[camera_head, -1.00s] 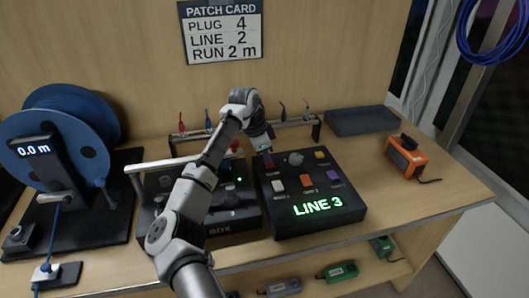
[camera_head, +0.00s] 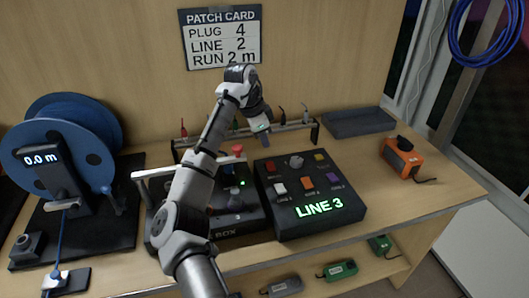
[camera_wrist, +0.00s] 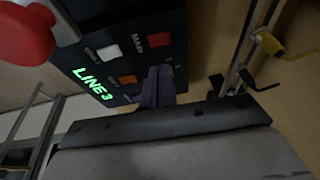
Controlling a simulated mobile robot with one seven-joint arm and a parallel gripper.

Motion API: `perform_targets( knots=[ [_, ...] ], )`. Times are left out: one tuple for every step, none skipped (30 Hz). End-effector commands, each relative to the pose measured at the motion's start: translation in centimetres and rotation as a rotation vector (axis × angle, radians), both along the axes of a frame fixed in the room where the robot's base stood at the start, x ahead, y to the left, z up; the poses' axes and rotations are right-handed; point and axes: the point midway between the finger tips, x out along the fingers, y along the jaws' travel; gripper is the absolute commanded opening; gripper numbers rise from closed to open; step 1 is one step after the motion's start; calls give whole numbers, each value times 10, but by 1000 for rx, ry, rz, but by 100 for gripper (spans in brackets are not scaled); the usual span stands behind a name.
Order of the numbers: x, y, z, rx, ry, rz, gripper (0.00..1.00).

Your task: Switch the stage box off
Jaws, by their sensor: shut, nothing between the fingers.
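The stage box (camera_head: 222,224), a dark box partly hidden behind my arm, stands on the bench with "BOX" readable on its front. A red round knob (camera_head: 238,150) rises at its back, and a small green light (camera_head: 243,183) glows on it. A large red knob (camera_wrist: 25,35) also shows in the wrist view's top left corner. My gripper (camera_head: 264,138) is shut and empty, raised above the back left edge of the neighbouring LINE 3 box, to the right of the red knob. Its closed fingertips (camera_wrist: 156,86) show in the wrist view.
The LINE 3 box (camera_head: 348,207) with coloured buttons stands right of the stage box. A rack (camera_head: 318,130) of coloured plugs runs behind both. A blue cable reel (camera_head: 60,140) stands left, an orange device (camera_head: 401,158) right. A patch card (camera_head: 220,38) hangs on the wall.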

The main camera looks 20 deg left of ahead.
Motion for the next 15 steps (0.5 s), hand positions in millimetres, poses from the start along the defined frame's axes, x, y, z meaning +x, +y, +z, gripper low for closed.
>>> perform_targets(
  knots=[
    [-1,2,8,0,-2,0,0],
    [-2,3,14,1,-3,0,0],
    [-4,5,21,0,-2,0,0],
    [-5,6,25,0,-2,0,0],
    [-6,7,30,0,-2,0,0],
    [-7,8,35,0,-2,-1,0],
    [-7,8,38,1,-1,-1,0],
    [-8,9,40,0,-2,-1,0],
    [-8,10,43,-1,-1,0,0],
    [-9,10,45,-1,-1,0,0],
    [-9,10,46,-1,0,0,0],
    [-9,11,47,-1,1,0,0],
    [-9,11,48,0,1,-1,0],
    [-10,11,48,-1,1,0,0],
    [-10,11,49,0,1,-1,0]
  ],
)
